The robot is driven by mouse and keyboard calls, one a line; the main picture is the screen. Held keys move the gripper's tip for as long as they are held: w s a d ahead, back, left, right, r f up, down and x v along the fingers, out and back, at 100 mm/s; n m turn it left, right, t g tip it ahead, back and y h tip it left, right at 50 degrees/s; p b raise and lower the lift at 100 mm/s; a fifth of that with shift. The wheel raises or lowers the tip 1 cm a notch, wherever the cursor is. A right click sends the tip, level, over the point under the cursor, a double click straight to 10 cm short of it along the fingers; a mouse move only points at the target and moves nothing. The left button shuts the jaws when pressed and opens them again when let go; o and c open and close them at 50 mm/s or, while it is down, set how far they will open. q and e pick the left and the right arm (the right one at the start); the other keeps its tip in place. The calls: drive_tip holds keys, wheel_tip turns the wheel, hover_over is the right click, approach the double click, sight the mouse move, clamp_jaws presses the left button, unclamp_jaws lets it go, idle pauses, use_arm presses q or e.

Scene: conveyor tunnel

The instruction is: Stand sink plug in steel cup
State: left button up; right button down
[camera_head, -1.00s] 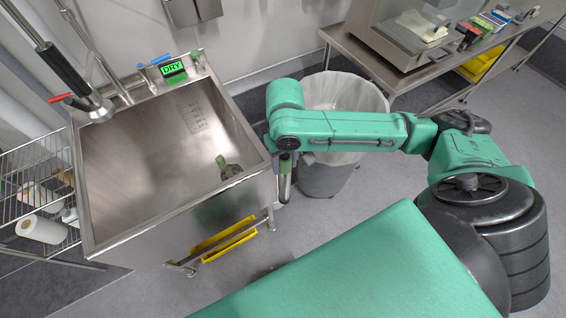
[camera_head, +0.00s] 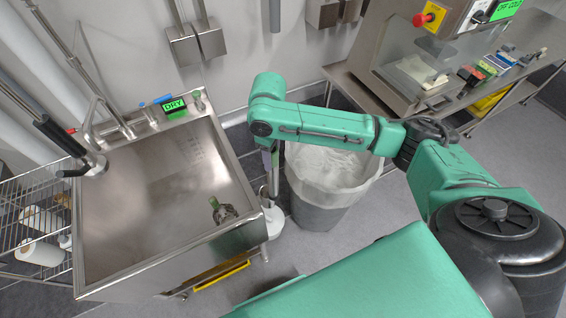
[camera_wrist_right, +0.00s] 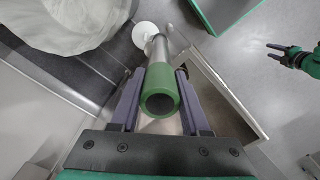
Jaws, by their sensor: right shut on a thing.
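My right gripper (camera_wrist_right: 160,108) is shut on the sink plug, a tube with a green grip (camera_wrist_right: 158,85) and a steel shaft. In the head view the shaft (camera_head: 274,178) hangs down just outside the sink's right edge, beside the bin. A round white piece (camera_head: 270,222) shows at the shaft's lower end, also in the wrist view (camera_wrist_right: 145,35). I cannot tell whether it is joined to the shaft. I cannot make out the steel cup for certain. Another gripper, my left (camera_wrist_right: 278,53), shows open and empty at the wrist view's right edge.
The steel sink (camera_head: 140,185) is on the left, with a green and grey item (camera_head: 222,211) in it. A bin with a white liner (camera_head: 330,165) stands right of my gripper. A DRY sign (camera_head: 174,105) is on the sink's back rim. A bench stands at back right.

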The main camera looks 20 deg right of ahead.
drive_tip(key=w+a+r+n+p, duration=0.1)
drive_tip(key=w+r+n+p, duration=0.2)
drive_tip(key=w+r+n, duration=0.15)
use_arm(q)
drive_tip(key=b, duration=0.4)
drive_tip(key=shift+w+d+r, duration=0.25)
drive_tip(key=shift+w+d, duration=0.1)
drive_tip(key=shift+d, duration=0.05)
use_arm(e)
drive_tip(key=f, duration=0.5)
drive_tip(key=shift+s+a+f, duration=0.2)
drive_tip(key=shift+s+f, duration=0.15)
drive_tip(key=shift+f, duration=0.05)
use_arm(q)
drive_tip(key=shift+r+p, duration=0.45)
drive_tip(key=shift+p, duration=0.05)
use_arm(e)
drive_tip(key=shift+f, duration=0.15)
